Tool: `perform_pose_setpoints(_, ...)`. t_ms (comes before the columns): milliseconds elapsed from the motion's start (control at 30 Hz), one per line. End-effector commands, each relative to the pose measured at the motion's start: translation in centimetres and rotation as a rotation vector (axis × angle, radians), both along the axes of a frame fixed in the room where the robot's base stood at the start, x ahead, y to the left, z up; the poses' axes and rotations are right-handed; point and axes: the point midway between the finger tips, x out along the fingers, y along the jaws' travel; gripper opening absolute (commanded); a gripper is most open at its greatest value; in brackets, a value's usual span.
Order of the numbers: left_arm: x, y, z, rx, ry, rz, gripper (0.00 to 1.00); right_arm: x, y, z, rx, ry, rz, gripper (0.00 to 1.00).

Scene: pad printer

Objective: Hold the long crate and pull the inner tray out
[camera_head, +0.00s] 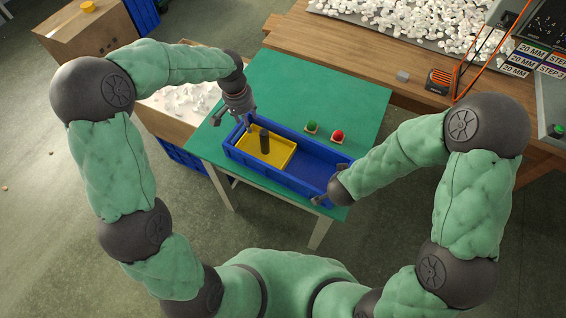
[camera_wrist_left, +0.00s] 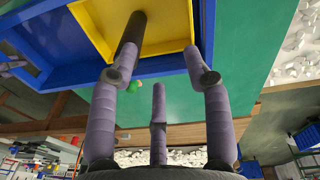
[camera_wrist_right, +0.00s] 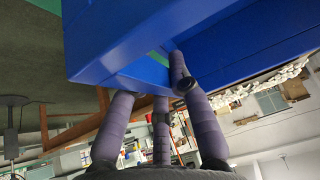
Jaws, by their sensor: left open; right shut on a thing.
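The long blue crate (camera_head: 318,161) lies on the green table. The yellow inner tray (camera_head: 284,162) sits inside its left part, with a dark upright post-like handle (camera_head: 264,141) standing on it. My left gripper (camera_head: 247,122) is open at the crate's left end. In the left wrist view its fingers (camera_wrist_left: 155,75) are spread near the blue rim, with the yellow tray and the dark handle (camera_wrist_left: 130,35) just beyond. My right gripper (camera_head: 326,198) is at the crate's near right corner. In the right wrist view its fingers (camera_wrist_right: 150,90) are closed on the blue crate wall (camera_wrist_right: 120,45).
A green button (camera_head: 312,126) and a red button (camera_head: 338,135) stand on the green table (camera_head: 350,100) behind the crate. A wooden bench (camera_head: 340,50) with a tray of white pieces is beyond. A cardboard box (camera_head: 90,30) stands at the back left.

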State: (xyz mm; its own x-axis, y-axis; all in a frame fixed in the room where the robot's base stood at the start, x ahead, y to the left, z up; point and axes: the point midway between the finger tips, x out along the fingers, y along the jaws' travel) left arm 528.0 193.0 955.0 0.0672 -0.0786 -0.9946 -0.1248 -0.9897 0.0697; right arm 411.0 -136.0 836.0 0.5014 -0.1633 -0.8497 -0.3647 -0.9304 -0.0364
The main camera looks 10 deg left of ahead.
Motion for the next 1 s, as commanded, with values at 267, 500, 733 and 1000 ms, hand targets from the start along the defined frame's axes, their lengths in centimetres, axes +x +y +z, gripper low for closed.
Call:
perform_pose_setpoints(267, -0.5, -4.8, 1.7, 0.085, 0.049, -0.172, 0.49, -0.8, 0.1, -0.7, 0.002, 0.025, 0.002, 0.0)
perform_pose_setpoints(500, -0.7, -5.3, 0.9, 0.097, 0.059, -0.193, 0.49, -0.8, 0.0, -0.7, 0.002, 0.025, 0.002, 0.0)
perform_pose_setpoints(733, -0.7, -5.2, -1.9, 0.097, 0.058, -0.192, 0.49, -0.8, 0.1, -0.7, 0.002, 0.025, 0.002, 0.0)
perform_pose_setpoints(1000, -0.7, -5.2, -5.1, 0.095, 0.057, -0.191, 0.49, -0.8, 0.0, -0.7, 0.002, 0.025, 0.002, 0.0)
